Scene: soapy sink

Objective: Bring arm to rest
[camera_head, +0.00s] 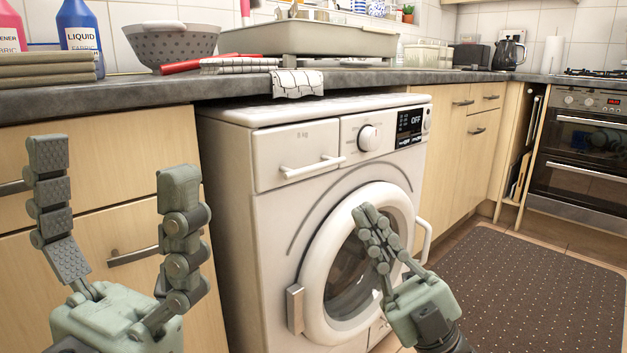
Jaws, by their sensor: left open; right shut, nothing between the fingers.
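My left gripper (118,215) is at the lower left, in front of the wooden drawers. Its two fingers are spread wide and point up, with nothing between them. My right gripper (368,222) is in front of the washing machine (262,215), near its round door (318,262). Its fingers are closed together and hold nothing. I cannot tell whether the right fingertips touch the door. The washing machine's door looks closed, and its display reads OFF.
The countertop (90,97) above holds a grey colander (172,45), a beige basin (310,40), a blue bottle (82,35) and a checked cloth (297,84) hanging over the edge. A drawer handle (132,256) is behind my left gripper. A dark mat (520,295) lies on the floor at right.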

